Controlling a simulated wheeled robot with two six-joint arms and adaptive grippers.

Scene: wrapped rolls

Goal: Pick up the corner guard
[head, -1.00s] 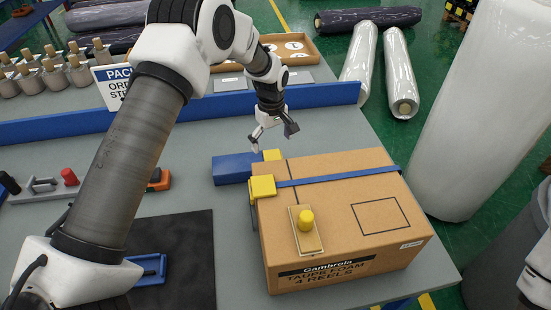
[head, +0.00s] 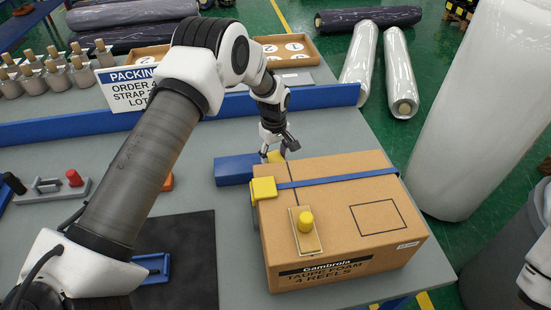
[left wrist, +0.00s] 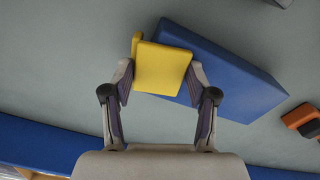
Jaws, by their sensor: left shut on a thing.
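A yellow corner guard (head: 275,156) rests at the blue block (head: 234,169) behind the carton's far left corner. My left gripper (head: 279,148) reaches down to it and is shut on it. In the left wrist view the guard (left wrist: 163,68) sits between the two fingertips (left wrist: 160,80), over the blue block (left wrist: 232,75). I cannot tell whether it still touches the block. A second yellow corner guard (head: 263,188) sits on the carton's left top edge, at the blue strap (head: 335,177).
The taped carton (head: 340,240) fills the table's right side, with a yellow-knobbed plate (head: 305,231) on top. A blue rail (head: 320,96) runs behind. A dark mat (head: 185,260) lies left of the carton. A wrapped roll (head: 480,120) stands beyond the table.

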